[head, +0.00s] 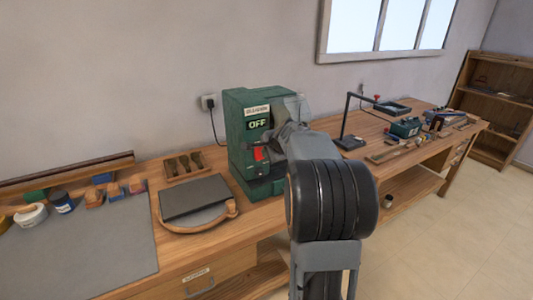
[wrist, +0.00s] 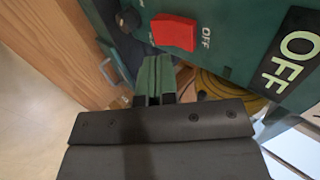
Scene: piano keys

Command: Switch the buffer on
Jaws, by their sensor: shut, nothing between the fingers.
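The buffer (head: 247,125) is a green machine on the workbench, with a lit sign (head: 258,125) reading OFF on its front. Its red switch (head: 258,154) is below the sign. In the wrist view, the red switch (wrist: 174,33) lies close beyond my fingertips, with a small OFF printed beside it. The large OFF sign (wrist: 290,60) is at the right there. My gripper (wrist: 154,62) is shut and empty, its tips just short of the switch in the picture; I cannot tell whether they touch. In the head view my arm hides part of the buffer's right side.
A black knob (wrist: 128,20) sits left of the switch. A yellowish round wheel (wrist: 213,84) shows behind my fingers. A dark slab (head: 197,197) and a wooden tool rack (head: 184,166) stand left of the buffer. A black-framed stand (head: 350,142) is to the right.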

